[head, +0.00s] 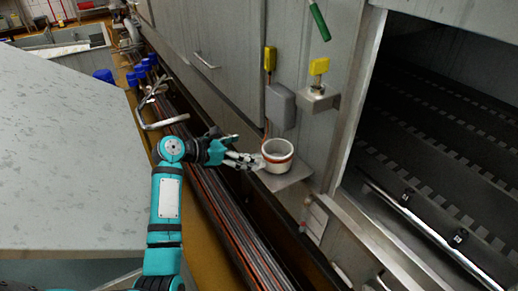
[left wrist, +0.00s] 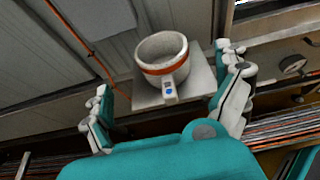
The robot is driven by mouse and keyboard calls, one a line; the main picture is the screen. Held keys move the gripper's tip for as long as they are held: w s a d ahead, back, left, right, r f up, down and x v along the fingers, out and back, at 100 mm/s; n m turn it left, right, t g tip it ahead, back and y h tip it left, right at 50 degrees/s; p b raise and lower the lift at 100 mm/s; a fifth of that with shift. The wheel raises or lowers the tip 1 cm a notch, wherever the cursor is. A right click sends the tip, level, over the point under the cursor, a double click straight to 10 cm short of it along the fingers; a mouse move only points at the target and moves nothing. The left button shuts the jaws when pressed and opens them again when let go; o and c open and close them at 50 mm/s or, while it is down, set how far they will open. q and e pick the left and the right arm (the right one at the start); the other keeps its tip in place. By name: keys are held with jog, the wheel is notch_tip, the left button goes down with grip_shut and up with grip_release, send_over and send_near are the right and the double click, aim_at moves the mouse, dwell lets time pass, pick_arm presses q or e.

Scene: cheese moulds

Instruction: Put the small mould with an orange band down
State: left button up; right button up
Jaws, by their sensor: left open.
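The small mould with an orange band (head: 278,154) is a whitish, open-topped cup standing upright on a small grey shelf (head: 291,179) that juts from the metal wall. The left wrist view shows the mould (left wrist: 163,57) with a tag hanging on its near side, on the bare shelf plate (left wrist: 202,78). My left gripper (head: 246,160) is just left of the mould. My right gripper is not in view.
A grey box (head: 280,107) and a bracket with a yellow-topped fitting (head: 317,98) are on the wall above the shelf. Pipes and cables (head: 225,215) run below. A large grey table (head: 65,160) is at left. A dark opening with a slotted conveyor (head: 440,130) is at right.

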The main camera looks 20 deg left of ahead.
pick_arm(q)
jog(key=shift+v, duration=1.35)
